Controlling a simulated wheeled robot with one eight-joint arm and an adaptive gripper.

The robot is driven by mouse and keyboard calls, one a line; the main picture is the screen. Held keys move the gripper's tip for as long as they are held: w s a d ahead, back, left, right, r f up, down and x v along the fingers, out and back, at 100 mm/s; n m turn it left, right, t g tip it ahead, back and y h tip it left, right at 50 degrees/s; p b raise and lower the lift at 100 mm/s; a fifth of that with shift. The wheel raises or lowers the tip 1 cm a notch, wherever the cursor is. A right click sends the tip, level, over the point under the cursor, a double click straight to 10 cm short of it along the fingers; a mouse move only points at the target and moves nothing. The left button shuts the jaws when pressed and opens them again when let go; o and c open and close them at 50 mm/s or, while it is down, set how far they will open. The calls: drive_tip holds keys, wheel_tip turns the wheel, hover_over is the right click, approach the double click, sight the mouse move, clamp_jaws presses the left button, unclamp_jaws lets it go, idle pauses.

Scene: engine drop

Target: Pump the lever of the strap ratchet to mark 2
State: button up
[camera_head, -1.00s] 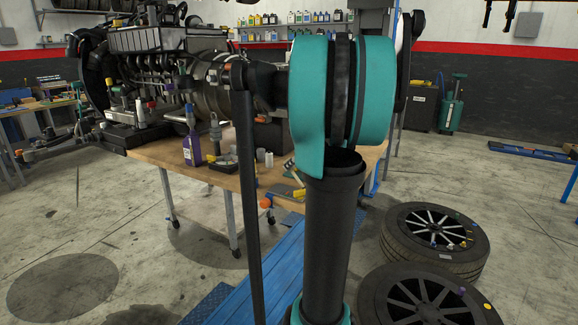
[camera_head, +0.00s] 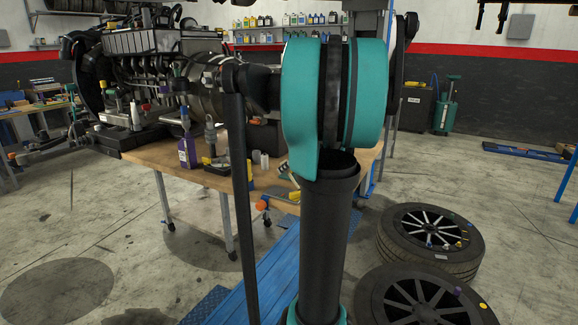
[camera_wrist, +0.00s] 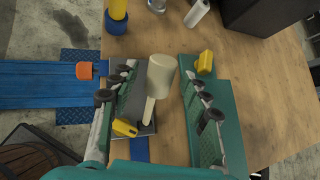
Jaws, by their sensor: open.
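In the wrist view my gripper (camera_wrist: 163,98) is open, with one teal finger on each side. A cream rounded grip on a thin stem, which looks like the lever (camera_wrist: 161,74), stands in the gap between the fingers and appears clear of both. Under it is a dark grey body (camera_wrist: 153,88), apparently the strap ratchet, partly hidden by the left finger. A blue strip (camera_wrist: 139,150) runs from it toward the bottom of the picture. I cannot make out any marks.
The wooden bench (camera_head: 150,155) carries an engine (camera_head: 150,55) at the back left and a purple bottle (camera_head: 187,150). An orange piece (camera_wrist: 84,70) sits at the bench edge, above a blue ramp (camera_wrist: 40,85). Wheels (camera_head: 430,240) lie on the floor at right.

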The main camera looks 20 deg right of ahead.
drive_tip(key=v, duration=1.2)
drive_tip(key=shift+r, duration=0.1)
drive_tip(key=shift+c, duration=0.2)
drive_tip(key=shift+d, duration=0.1)
drive_tip(key=shift+c, duration=1.1)
drive_tip(key=shift+w+d+r, duration=0.1)
drive_tip(key=shift+d+r, duration=0.1)
drive_tip(key=shift+d, duration=0.15)
drive_tip(key=shift+c, duration=1.2)
drive_tip(key=d+y, duration=0.1)
drive_tip(key=d+r+n+g+y, duration=0.1)
drive_tip(key=d, duration=0.1)
drive_tip(key=s+d+r+y, duration=0.1)
drive_tip(key=d, duration=0.1)
drive_tip(key=shift+d+r+n+g+y, duration=0.15)
drive_tip(key=shift+d+n+g+y, duration=0.05)
drive_tip(key=shift+n+g+y, duration=0.2)
clamp_jaws()
drive_tip(key=x, duration=1.4)
